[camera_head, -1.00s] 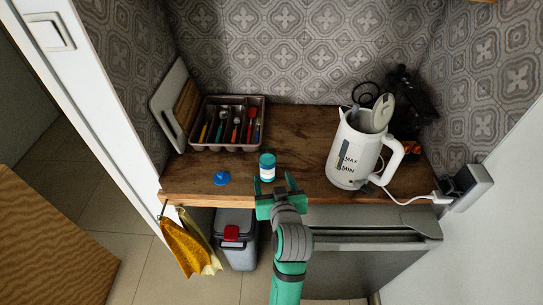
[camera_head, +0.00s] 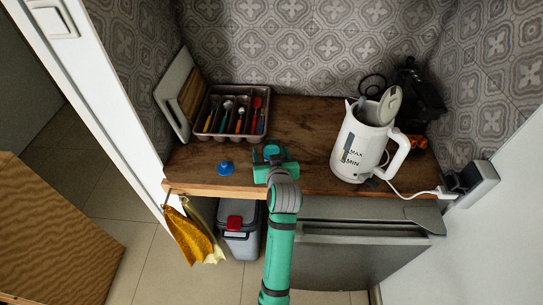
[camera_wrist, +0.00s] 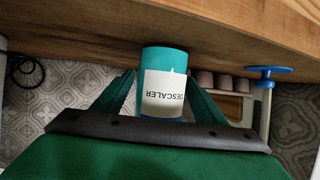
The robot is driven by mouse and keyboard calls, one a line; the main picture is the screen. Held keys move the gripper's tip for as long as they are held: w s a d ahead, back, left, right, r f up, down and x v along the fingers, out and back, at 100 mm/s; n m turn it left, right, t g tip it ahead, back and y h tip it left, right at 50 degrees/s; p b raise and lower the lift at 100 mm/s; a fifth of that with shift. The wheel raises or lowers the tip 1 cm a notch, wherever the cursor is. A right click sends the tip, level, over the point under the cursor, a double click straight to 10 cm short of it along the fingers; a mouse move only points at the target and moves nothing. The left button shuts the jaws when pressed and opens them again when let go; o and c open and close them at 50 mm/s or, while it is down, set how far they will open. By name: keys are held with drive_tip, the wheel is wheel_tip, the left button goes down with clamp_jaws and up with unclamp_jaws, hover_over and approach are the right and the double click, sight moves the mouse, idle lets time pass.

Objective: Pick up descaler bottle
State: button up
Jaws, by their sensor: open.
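The descaler bottle is teal with a white label reading "DESCALER"; it fills the middle of the wrist view (camera_wrist: 164,60). It stands on the wooden shelf (camera_head: 315,130), where only its top (camera_head: 271,150) shows above my gripper in the head view. My gripper (camera_head: 272,156) is open at the shelf's front edge. Its two fingers lie on either side of the bottle, and in the wrist view (camera_wrist: 162,88) a small gap seems to show at the left finger. Whether the right finger touches the bottle I cannot tell.
A blue knob-like object (camera_head: 225,168) sits left of the bottle. A cutlery tray (camera_head: 212,132) and cutting boards (camera_head: 176,97) stand behind left. A white kettle (camera_head: 356,150) with an open lid and a cord stands right. Bare shelf lies behind the bottle.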

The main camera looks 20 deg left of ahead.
drive_tip(key=shift+w+a+f, duration=0.1)
drive_tip(key=shift+w+a, duration=0.05)
drive_tip(key=shift+w, duration=0.15)
drive_tip(key=shift+c, duration=0.6)
drive_tip(key=c, duration=1.3)
